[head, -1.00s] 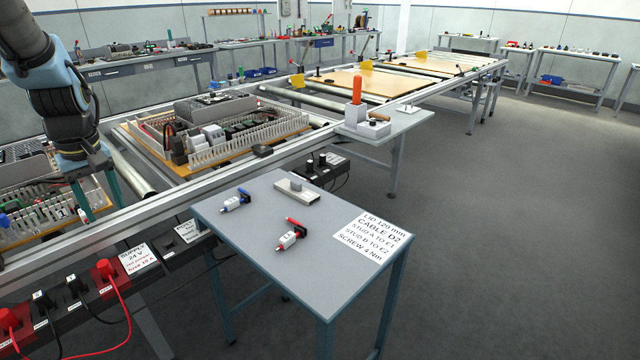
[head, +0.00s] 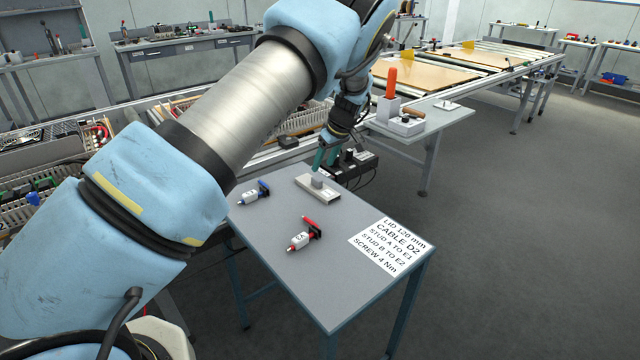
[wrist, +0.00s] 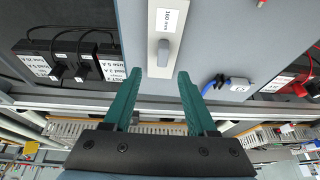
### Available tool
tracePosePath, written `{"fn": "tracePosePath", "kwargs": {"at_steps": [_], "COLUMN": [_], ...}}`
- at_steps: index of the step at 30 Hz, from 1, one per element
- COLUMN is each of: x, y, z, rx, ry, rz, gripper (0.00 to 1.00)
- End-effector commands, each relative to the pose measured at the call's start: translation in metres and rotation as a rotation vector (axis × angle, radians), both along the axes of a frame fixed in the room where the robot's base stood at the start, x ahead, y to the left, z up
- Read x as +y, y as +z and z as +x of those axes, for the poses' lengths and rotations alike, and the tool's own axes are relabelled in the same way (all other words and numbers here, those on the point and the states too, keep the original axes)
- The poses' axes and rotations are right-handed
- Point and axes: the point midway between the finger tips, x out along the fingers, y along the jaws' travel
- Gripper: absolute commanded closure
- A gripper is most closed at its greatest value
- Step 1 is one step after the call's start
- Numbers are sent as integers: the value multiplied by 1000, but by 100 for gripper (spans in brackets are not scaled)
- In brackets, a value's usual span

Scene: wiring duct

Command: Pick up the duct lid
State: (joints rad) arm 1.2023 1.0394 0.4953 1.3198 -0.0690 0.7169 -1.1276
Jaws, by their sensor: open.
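The duct lid (head: 321,195) is a flat, pale strip with a grey block-shaped grip on top. It lies on the grey side table near its back edge. In the wrist view the lid (wrist: 158,62) points away between the fingertips, with a label that seems to read "160 mm". My gripper (head: 324,157) has teal fingers and is above and just behind the lid. In the wrist view my gripper (wrist: 160,73) is open and empty, with the grip block just beyond the fingertips, between their lines. I see no contact with the lid.
A printed sheet (head: 388,245) reading "LID 120 mm" lies at right. A black box with plugs (head: 350,165) is behind the table. My arm hides much of the left.

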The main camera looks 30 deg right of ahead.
Motion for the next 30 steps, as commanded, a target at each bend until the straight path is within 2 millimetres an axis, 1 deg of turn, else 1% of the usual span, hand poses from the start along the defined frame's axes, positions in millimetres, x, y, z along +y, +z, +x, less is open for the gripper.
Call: {"fn": "tracePosePath", "kwargs": {"at_steps": [8,15,19,25,26,30], "x": [4,8,9,9,9,9], "y": [-20,-53,-61,-62,-62,-62], "z": [6,14,17,17,17,17], "rx": [2,1,1,1,1,1], "ry": [0,1,0,0,0,0], "rz": [2,2,0,-1,-1,0], "gripper": [43,43,43,43,45,60]}}
